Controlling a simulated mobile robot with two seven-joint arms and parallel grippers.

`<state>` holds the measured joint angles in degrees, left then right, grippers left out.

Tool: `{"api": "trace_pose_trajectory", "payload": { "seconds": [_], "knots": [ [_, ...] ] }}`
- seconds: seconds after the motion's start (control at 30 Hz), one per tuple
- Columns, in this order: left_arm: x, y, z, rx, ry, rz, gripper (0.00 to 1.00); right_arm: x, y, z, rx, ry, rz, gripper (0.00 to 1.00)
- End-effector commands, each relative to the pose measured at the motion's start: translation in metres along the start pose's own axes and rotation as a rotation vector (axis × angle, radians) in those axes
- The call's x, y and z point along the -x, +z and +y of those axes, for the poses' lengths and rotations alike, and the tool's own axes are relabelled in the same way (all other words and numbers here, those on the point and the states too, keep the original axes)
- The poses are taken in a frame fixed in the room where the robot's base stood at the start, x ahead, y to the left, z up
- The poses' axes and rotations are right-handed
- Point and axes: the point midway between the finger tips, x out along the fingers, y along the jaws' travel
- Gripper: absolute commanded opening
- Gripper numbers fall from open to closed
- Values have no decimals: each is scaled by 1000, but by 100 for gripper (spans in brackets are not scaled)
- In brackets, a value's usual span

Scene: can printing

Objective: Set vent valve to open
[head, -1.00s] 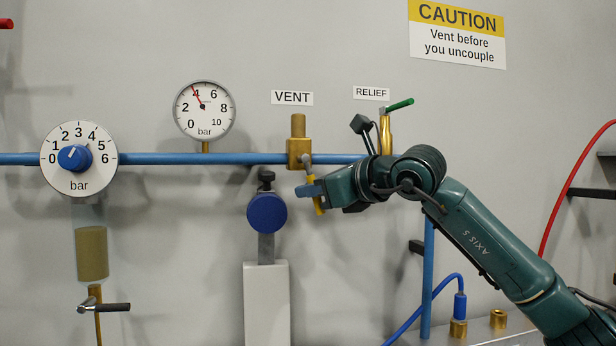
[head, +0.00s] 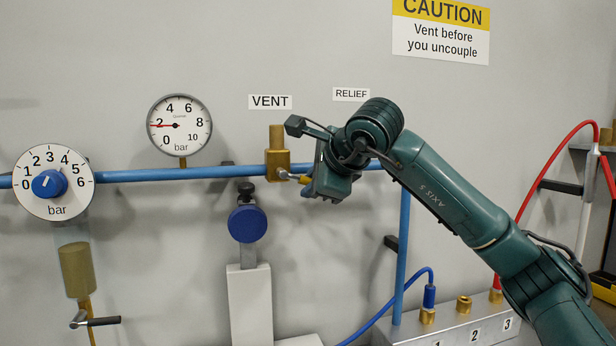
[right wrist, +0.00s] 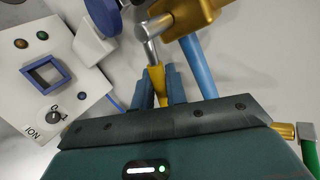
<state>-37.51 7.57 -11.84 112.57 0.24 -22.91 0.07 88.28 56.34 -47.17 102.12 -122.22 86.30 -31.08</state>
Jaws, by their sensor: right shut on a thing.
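The vent valve has a brass body (head: 277,165) on the blue pipe under the VENT label (head: 270,102). Its yellow-tipped lever (head: 297,178) points right, nearly along the pipe and slightly down. My right gripper (head: 308,181) is at the lever's outer end. In the right wrist view, the yellow lever grip (right wrist: 156,78) sits between the two blue fingers (right wrist: 160,88), which are shut on it; its silver stem runs up to the brass body (right wrist: 190,17). The pressure gauge (head: 179,125) needle points left at about 2. My left gripper is not in view.
A blue-knobbed dial (head: 54,183) is at the left. A blue disc (head: 248,224) on a grey post stands below the vent valve. A blue hose (head: 390,304) and brass ports are lower right; a red hose (head: 541,178) hangs at right. My forearm covers the relief valve.

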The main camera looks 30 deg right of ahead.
Motion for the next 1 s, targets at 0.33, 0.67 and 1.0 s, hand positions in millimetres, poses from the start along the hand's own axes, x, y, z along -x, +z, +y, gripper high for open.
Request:
{"api": "trace_pose_trajectory", "payload": {
  "seconds": [0.33,0.67,1.0],
  "knots": [
    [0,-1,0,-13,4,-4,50,8,3,-11,200,-3,131,0],
    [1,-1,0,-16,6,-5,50,10,3,-15,282,-1,188,0],
    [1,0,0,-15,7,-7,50,10,3,-16,292,-2,195,0]
  ]
}}
